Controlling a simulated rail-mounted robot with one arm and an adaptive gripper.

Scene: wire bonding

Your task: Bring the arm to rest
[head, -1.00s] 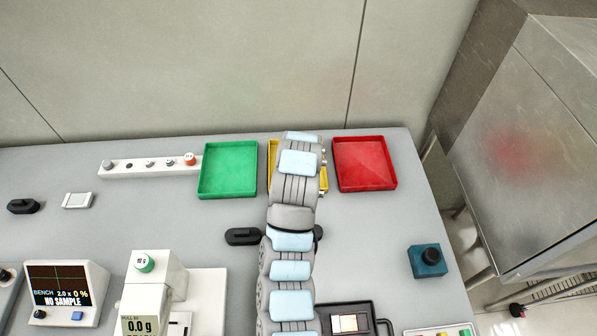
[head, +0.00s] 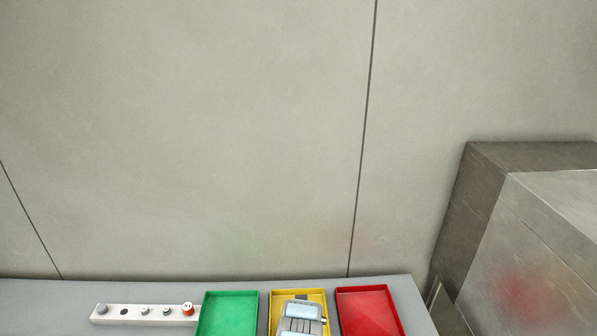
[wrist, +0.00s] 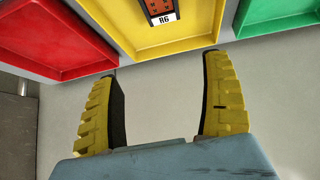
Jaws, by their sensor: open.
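My gripper (wrist: 162,105) shows in the wrist view with its two yellow, dark-padded fingers spread apart. It is open and nothing is between the fingers. Beyond the fingertips is the yellow tray (wrist: 185,45), which holds a dark piece with orange marks and a label reading R6 (wrist: 161,12). In the head view only the top of my arm shows, in front of the yellow tray (head: 318,296). The gripper itself is hidden there.
A green tray (head: 228,314) and a red tray (head: 368,312) flank the yellow one. A white strip with several knobs (head: 155,314) lies left of them. A metal cabinet (head: 545,240) stands at the right. The wall (head: 200,130) fills the upper head view.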

